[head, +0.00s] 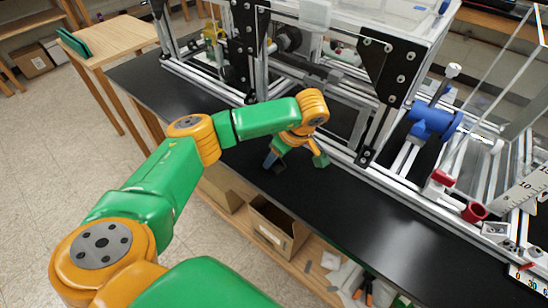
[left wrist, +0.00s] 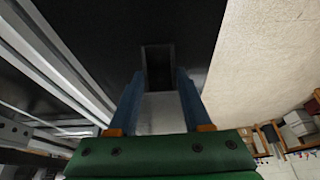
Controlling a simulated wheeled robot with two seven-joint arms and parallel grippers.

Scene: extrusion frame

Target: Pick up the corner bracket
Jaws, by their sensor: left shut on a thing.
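My left gripper (head: 270,160) is low over the black bench top, beside the front rail of the extrusion frame. In the left wrist view, its two blue fingers (left wrist: 158,75) are shut on a dark, roughly rectangular piece, which looks like the corner bracket (left wrist: 158,66). The piece sits between the fingertips and blends into the black surface behind it, so its full outline is unclear. In the head view the arm and fingers mostly hide it. I cannot tell whether it touches the bench. My right gripper is not in view.
The extrusion frame (head: 347,166) runs along the back of the bench top (head: 370,225), with a blue clamp-like part (head: 432,122) and red parts (head: 474,212) at right. The bench front is clear. A cardboard box (head: 277,228) sits on a shelf below.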

